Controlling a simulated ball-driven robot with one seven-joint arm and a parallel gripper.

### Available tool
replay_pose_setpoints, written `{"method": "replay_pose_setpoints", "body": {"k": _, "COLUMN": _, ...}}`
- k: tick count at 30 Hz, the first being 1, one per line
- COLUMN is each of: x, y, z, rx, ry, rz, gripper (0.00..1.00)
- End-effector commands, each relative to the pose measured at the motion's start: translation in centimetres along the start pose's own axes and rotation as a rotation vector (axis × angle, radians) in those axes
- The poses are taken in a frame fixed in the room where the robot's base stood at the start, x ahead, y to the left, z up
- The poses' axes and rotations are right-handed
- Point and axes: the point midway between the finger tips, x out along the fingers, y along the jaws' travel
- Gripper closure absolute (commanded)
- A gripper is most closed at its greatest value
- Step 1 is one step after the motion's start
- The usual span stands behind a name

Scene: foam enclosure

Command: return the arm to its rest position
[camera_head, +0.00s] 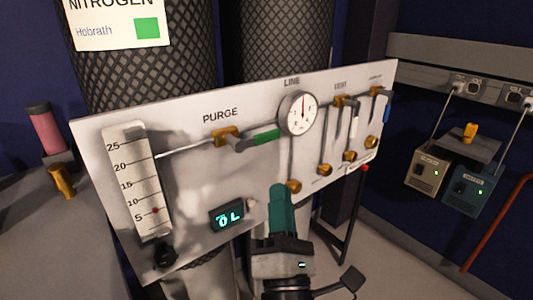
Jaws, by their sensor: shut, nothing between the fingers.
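My gripper (279,190) is at the lower middle of the view, in front of the white panel. Its teal fingers point up and away from me and are shut with nothing between them. The grey and black wrist is below them, at the bottom edge. The fingertips overlap the panel's lower part, near a brass fitting under the LINE gauge. I cannot tell whether they touch the panel. Most of my arm is out of view.
The white panel (190,185) carries a flow tube (135,180), a green-handled PURGE valve (265,137), a LINE gauge (298,113) and a lit display (228,215). Dark cylinders stand behind. Two small boxes (470,190) hang at right. Some floor shows at lower right.

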Motion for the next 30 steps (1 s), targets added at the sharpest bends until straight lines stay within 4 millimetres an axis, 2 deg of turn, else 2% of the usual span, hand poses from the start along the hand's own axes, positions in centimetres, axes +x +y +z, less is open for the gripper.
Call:
{"method": "replay_pose_setpoints", "body": {"k": 4, "x": 0.7, "y": -0.7, "z": 3.1, "rx": 0.079, "ry": -0.048, "rz": -0.067, "gripper": 1.00}}
{"method": "replay_pose_setpoints", "body": {"k": 7, "x": 1.1, "y": -2.1, "z": 7.0, "rx": 0.196, "ry": -0.119, "rz": -0.167, "gripper": 1.00}}
{"method": "replay_pose_setpoints", "body": {"k": 11, "x": 0.7, "y": -5.4, "z": 12.8, "rx": 0.388, "ry": -0.249, "rz": -0.350, "gripper": 1.00}}
{"method": "replay_pose_setpoints", "body": {"k": 14, "x": -0.7, "y": -8.1, "z": 16.6, "rx": 0.534, "ry": -0.355, "rz": -0.506, "gripper": 1.00}}
{"method": "replay_pose_setpoints", "body": {"k": 18, "x": -3.7, "y": -11.6, "z": 20.6, "rx": 0.723, "ry": -0.504, "rz": -0.733, "gripper": 1.00}}
{"method": "replay_pose_setpoints", "body": {"k": 23, "x": -8.5, "y": -14.0, "z": 23.5, "rx": 0.914, "ry": -0.670, "rz": -1.007, "gripper": 1.00}}
{"method": "replay_pose_setpoints", "body": {"k": 26, "x": -11.8, "y": -14.4, "z": 24.5, "rx": 1.018, "ry": -0.767, "rz": -1.185, "gripper": 1.00}}
{"method": "replay_pose_setpoints", "body": {"k": 30, "x": -16.7, "y": -13.3, "z": 25.2, "rx": 1.139, "ry": -0.892, "rz": -1.444, "gripper": 1.00}}
